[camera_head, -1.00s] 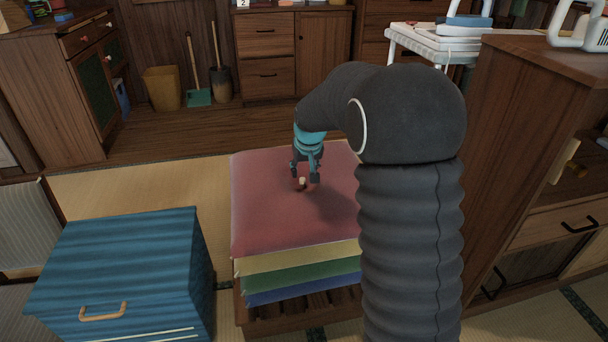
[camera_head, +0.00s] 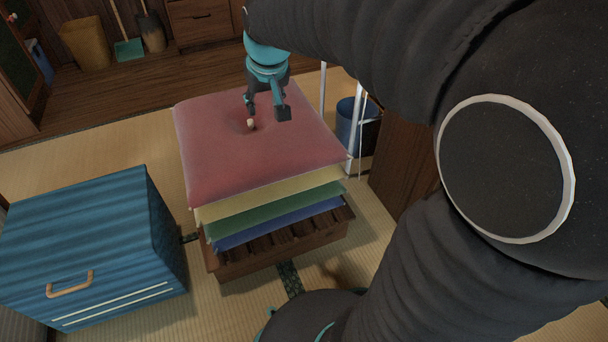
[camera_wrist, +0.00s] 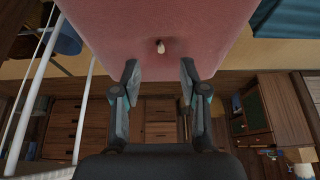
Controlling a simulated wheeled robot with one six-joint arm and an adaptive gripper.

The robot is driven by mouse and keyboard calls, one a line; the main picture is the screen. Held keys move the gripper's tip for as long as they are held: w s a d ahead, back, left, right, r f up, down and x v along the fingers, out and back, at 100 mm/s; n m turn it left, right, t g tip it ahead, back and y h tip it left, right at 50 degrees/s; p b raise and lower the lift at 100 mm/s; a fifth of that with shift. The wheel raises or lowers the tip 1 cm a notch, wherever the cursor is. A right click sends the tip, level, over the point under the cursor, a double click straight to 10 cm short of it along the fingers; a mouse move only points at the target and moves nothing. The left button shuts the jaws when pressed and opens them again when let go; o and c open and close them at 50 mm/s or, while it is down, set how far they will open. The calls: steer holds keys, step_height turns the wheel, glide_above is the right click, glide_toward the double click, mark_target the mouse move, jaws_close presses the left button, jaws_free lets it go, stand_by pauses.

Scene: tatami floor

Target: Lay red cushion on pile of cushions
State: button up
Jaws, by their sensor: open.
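The red cushion (camera_head: 255,150) lies flat on top of a pile of yellow (camera_head: 270,192), green (camera_head: 275,210) and blue (camera_head: 280,223) cushions. The pile rests on a low slatted wooden stand (camera_head: 225,262). A small pale tuft or knob (camera_head: 251,124) sits in a dimple at the red cushion's middle. My gripper (camera_head: 266,112) is open above the cushion, close to the knob. In the wrist view the open fingers (camera_wrist: 158,78) show the knob (camera_wrist: 160,47) ahead of and apart from them, with nothing between them.
A blue striped chest (camera_head: 90,240) with a handle stands left of the pile. A white-legged table (camera_head: 357,115) and a blue bin (camera_head: 352,120) stand close behind right. A wooden cabinet (camera_head: 395,165) is at the right. Tatami is clear at the left back.

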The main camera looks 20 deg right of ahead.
steer(key=s+f, duration=0.2)
steer(key=s, duration=2)
steer(key=shift+f+t, duration=0.2)
steer(key=shift+t, duration=0.1)
steer(key=shift+d, duration=0.1)
step_height(320, 180, up, 6)
steer(key=p, duration=0.5)
steer(key=shift+f+p, duration=0.15)
steer(key=shift+p, duration=0.2)
